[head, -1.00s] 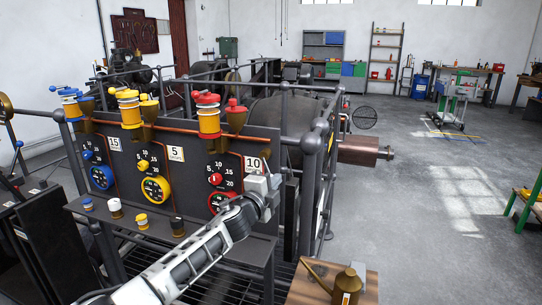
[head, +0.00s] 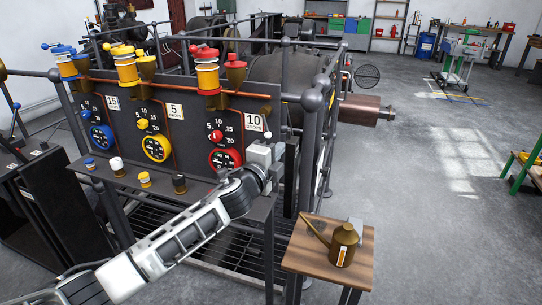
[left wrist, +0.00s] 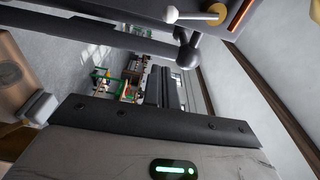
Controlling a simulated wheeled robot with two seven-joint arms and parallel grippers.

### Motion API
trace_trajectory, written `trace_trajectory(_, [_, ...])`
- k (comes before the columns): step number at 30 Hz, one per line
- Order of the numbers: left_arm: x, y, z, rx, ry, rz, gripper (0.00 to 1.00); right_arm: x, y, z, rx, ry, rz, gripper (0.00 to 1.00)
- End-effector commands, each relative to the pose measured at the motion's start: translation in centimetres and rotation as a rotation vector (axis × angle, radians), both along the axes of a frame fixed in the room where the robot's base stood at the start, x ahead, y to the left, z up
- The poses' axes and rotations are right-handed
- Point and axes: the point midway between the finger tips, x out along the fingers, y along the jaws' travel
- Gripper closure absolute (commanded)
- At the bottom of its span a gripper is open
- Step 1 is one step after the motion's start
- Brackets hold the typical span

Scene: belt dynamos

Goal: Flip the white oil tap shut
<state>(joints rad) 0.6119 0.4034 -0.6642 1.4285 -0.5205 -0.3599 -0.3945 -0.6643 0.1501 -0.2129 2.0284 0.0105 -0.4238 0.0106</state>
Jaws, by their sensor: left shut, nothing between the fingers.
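The white oil tap (head: 267,119) is a small lever with a white ball end at the right edge of the dark panel, beside the "10 drops" plate. In the left wrist view the white ball (left wrist: 172,15) shows near the top, with its arm running to a brass body. The arm looks roughly in line with the panel edge there. My left gripper (head: 276,153) is shut and empty, just below the tap and in front of the panel's right end. A gap between them shows in the left wrist view. My right gripper is not in view.
Blue, yellow and red oilers (head: 208,76) stand along the panel top (head: 185,88). A dark railing post (head: 307,150) rises just right of the gripper. A brass oil can (head: 343,245) stands on a small wooden table (head: 305,256). The floor to the right is open.

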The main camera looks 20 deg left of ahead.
Motion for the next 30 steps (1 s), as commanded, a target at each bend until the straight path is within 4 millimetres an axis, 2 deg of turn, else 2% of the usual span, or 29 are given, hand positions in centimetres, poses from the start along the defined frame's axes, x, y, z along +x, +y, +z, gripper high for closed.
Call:
trace_trajectory(3, [-1.9, 0.4, -0.1, 0.000, 0.001, -0.001, 1.00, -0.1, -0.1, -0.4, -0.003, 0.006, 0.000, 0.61])
trace_trajectory(7, [-3.1, 0.7, -0.1, 0.001, 0.001, 0.000, 1.00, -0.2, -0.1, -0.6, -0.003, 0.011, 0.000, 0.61])
trace_trajectory(20, [-3.7, 0.8, 0.0, 0.000, 0.000, 0.000, 1.00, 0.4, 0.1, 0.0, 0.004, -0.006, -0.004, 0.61])
trace_trajectory(22, [-3.9, 0.6, -0.5, -0.014, 0.012, -0.002, 1.00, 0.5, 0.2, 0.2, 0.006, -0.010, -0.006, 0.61])
trace_trajectory(26, [-6.2, -0.4, -4.2, -0.136, 0.104, -0.012, 1.00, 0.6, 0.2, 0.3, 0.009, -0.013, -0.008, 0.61])
trace_trajectory(29, [-10.2, -1.5, -9.1, -0.333, 0.247, -0.007, 1.00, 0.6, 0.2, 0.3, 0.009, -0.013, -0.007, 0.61])
trace_trajectory(30, [-12.2, -1.9, -11.3, -0.430, 0.313, 0.006, 1.00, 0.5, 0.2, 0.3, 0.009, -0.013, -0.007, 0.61])
